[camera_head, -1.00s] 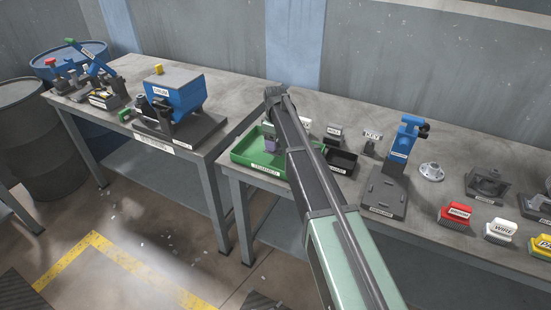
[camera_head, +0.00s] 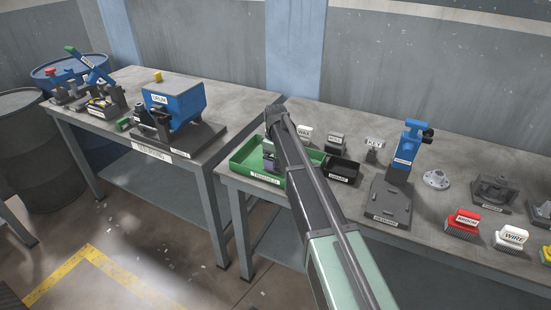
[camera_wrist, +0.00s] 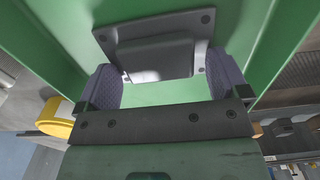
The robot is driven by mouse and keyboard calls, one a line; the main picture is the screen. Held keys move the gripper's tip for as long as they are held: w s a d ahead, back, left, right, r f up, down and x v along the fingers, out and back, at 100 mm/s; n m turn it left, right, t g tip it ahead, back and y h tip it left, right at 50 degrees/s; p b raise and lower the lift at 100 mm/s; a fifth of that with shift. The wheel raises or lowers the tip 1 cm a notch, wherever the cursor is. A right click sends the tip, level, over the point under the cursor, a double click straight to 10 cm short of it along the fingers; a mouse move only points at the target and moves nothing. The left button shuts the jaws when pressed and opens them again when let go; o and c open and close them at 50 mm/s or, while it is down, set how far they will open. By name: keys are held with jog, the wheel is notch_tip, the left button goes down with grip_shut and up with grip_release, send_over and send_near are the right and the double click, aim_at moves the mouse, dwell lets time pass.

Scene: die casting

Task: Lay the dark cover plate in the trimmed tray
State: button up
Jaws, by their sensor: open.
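The green tray (camera_head: 242,158) stands at the left end of the right-hand bench, with a label on its front. In the wrist view, the tray's green floor and walls (camera_wrist: 45,35) surround my gripper (camera_wrist: 162,66). The dark cover plate (camera_wrist: 152,30), with a raised middle and holes at its corners, appears to lie on the tray floor. My gripper's two purple-grey fingers are spread apart, one near each side of the plate's near edge. In the head view, my gripper (camera_head: 270,160) is down inside the tray, and my arm hides part of it and the tray's right part.
A small black tray (camera_head: 342,170) stands just right of the green tray. Right of it are a blue-posted fixture (camera_head: 402,150), a round metal part (camera_head: 436,180) and labelled brushes, red (camera_head: 463,220) and white (camera_head: 510,238). A blue drum machine (camera_head: 175,102) stands on the left bench.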

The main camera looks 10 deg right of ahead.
notch_tip(320, 180, up, 13)
jog(key=p, duration=1.3)
jog(key=s+m, duration=1)
jog(key=s, duration=2.4)
jog(key=shift+s+f+b, duration=0.15)
jog(key=shift+f+b, duration=0.2)
